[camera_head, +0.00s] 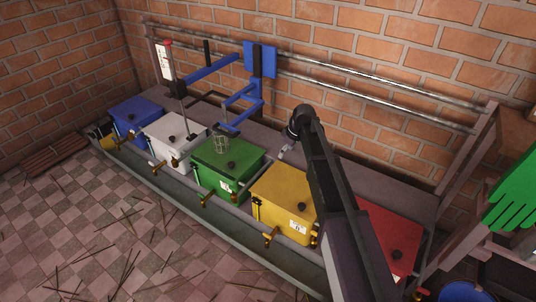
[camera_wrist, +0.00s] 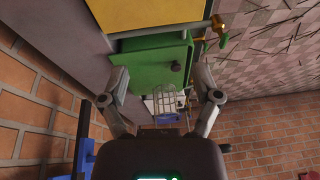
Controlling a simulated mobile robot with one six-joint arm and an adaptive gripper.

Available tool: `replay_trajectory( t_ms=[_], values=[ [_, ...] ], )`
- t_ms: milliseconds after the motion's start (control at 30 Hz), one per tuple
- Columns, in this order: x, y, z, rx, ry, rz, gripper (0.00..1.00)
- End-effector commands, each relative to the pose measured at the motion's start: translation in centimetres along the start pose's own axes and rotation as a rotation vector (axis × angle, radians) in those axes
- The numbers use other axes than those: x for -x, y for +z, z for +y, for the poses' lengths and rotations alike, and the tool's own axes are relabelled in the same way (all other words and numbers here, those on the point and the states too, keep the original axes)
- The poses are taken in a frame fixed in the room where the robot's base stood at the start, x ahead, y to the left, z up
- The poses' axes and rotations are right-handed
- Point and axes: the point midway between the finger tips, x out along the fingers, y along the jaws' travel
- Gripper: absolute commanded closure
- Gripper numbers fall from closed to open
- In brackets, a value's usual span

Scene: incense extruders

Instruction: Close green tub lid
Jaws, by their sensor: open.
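The green tub (camera_head: 212,183) stands in the middle of a row of coloured tubs in the head view. Its green lid (camera_head: 243,156) has a black knob and lies over the top; I cannot tell whether it is fully shut. In the wrist view the lid (camera_wrist: 150,72) and its knob show ahead of my gripper (camera_wrist: 162,72). My gripper is open, its two fingers apart with nothing between them touching. In the head view it is small and partly hidden by my arm, above the yellow tub's back edge.
A wire basket (camera_head: 221,144) hangs by the green lid's back edge, below a blue frame (camera_head: 240,95). White (camera_head: 168,135) and yellow (camera_head: 283,190) tubs flank the green tub; blue (camera_head: 136,112) and red (camera_head: 392,232) tubs stand at the ends. Brass taps line the front. A brick wall and pipes are behind.

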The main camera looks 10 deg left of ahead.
Motion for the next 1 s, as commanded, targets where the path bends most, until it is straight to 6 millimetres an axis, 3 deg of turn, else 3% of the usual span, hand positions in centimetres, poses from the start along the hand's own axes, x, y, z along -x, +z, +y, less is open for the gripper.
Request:
replay_trajectory(
  t_ms=[267, 800, 1000],
  values=[
    [-3.8, -1.2, 0.3, 0.051, -0.007, 0.012, 0.19],
    [-14.9, -6.1, 0.1, 0.239, -0.030, 0.064, 0.19],
    [-17.6, -7.5, -0.1, 0.290, -0.035, 0.078, 0.19]
  ],
)
